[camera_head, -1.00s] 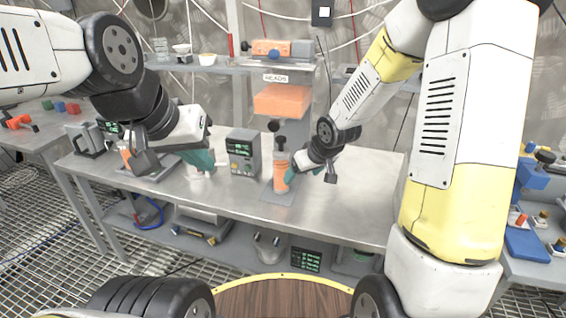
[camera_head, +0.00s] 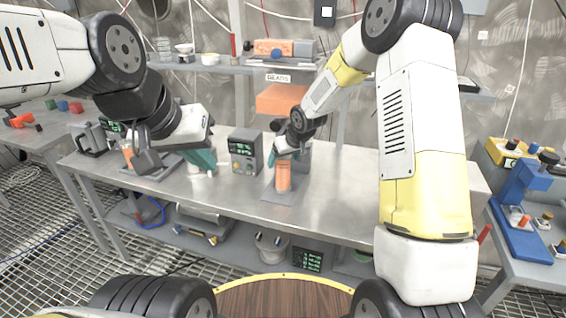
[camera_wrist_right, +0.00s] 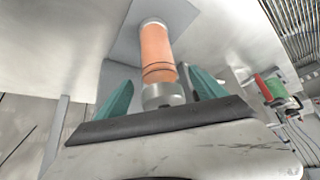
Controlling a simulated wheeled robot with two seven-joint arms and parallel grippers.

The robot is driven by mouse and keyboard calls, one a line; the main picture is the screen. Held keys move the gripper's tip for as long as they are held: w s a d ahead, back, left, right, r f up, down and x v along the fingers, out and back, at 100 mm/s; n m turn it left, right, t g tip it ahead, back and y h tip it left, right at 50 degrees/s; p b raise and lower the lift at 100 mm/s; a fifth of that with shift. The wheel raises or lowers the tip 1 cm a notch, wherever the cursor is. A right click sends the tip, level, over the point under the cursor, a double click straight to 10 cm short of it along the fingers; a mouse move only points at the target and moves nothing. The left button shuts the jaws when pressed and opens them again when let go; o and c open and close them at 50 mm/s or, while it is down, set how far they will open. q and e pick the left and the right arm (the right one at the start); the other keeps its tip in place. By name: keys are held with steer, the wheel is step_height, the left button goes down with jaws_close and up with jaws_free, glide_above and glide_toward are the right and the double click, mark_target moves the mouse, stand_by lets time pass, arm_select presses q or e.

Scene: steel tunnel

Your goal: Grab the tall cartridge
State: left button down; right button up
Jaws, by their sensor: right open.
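The tall cartridge (camera_head: 283,178) is an orange cylinder with a grey end, standing upright on a grey plate on the steel bench. Its upper part is hidden by my right gripper (camera_head: 282,153) in the head view. In the right wrist view the cartridge (camera_wrist_right: 157,52) lies between the two teal fingers of my right gripper (camera_wrist_right: 162,92), with visible gaps on both sides. The right gripper is open. My left gripper (camera_head: 201,160) hangs over the bench further left, its teal fingers near a small white object; its opening is unclear.
A grey meter (camera_head: 245,152) stands just left of the cartridge. An orange block (camera_head: 282,99) is behind it, below a shelf (camera_head: 225,69) with bowls and parts. The bench (camera_head: 345,190) is clear to the right. A side table at far right holds a blue fixture (camera_head: 522,195).

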steer(key=shift+w+f, duration=0.15)
steer(key=shift+f, duration=0.05)
jaws_close()
stand_by(0.3)
steer(key=shift+r, duration=0.15)
